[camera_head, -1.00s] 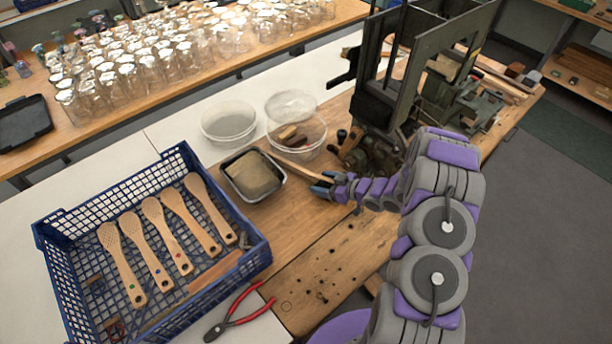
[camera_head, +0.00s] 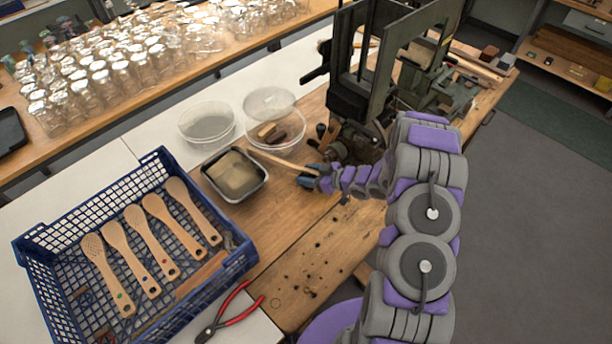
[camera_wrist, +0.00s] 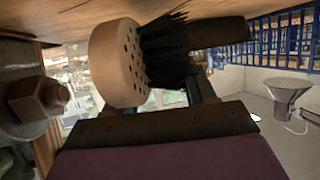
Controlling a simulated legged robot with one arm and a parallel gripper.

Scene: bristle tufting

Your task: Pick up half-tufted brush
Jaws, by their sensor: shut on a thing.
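The half-tufted brush shows large in the wrist view: a round pale wooden head (camera_wrist: 116,62) with rows of empty holes, and a tuft of black bristles on one side (camera_wrist: 165,52). In the head view, its light wooden handle (camera_head: 278,162) points left from my gripper (camera_head: 308,177), above the workbench by the tufting machine. My gripper (camera_wrist: 200,85) is shut on the brush. The fingers' exact contact is partly hidden behind the head and bristles.
A dark tufting machine (camera_head: 365,105) stands right behind my gripper. A metal tray (camera_head: 262,180) and two clear bowls (camera_head: 206,128) (camera_head: 290,135) lie left of it. A blue crate (camera_head: 160,160) holds several wooden brushes. Red pliers (camera_head: 235,317) lie in front.

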